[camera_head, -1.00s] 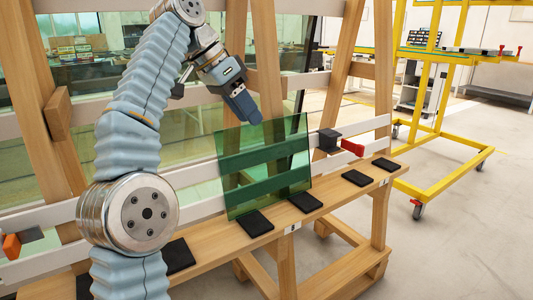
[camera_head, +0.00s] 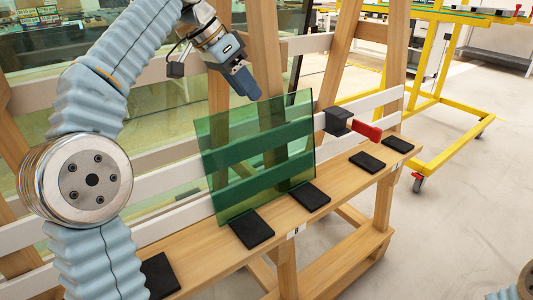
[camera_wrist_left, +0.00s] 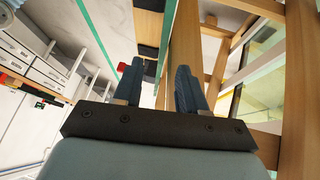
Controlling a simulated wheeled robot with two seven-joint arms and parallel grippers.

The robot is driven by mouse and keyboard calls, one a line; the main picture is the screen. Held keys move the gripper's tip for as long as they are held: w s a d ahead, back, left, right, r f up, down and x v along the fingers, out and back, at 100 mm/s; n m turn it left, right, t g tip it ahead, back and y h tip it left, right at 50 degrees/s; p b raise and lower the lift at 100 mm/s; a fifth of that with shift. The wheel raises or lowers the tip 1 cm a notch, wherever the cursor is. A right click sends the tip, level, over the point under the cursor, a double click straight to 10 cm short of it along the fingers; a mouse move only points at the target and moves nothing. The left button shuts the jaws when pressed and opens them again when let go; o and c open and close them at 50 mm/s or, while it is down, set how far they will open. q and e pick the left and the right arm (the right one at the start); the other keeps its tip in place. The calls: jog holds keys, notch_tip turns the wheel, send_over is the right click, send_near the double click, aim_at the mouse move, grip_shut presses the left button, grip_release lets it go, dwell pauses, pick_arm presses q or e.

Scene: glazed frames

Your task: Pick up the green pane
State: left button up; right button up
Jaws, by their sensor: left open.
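The green pane (camera_head: 262,150) is see-through and leans upright against the white rails of a wooden rack, its lower edge at black pads on the ledge. My left gripper (camera_head: 253,92) is at the pane's top edge, pointing down, with its fingertips close to that edge. In the left wrist view the fingers (camera_wrist_left: 157,85) stand apart with a gap, and a thin green edge runs between them. I cannot tell whether either finger touches the glass. My right gripper is not in view.
A black clamp (camera_head: 338,121) with a red handle (camera_head: 367,132) sits on the rail right of the pane. Black pads (camera_head: 251,229) line the wooden ledge (camera_head: 205,252). A yellow wheeled frame (camera_head: 440,100) stands behind at right.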

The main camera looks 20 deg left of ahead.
aim_at(262, 123)
pick_arm(q)
jog(key=x, duration=0.8)
jog(key=shift+s+a+f, duration=0.15)
jog(key=shift+f, duration=0.05)
grip_shut()
jog(key=shift+r, duration=0.15)
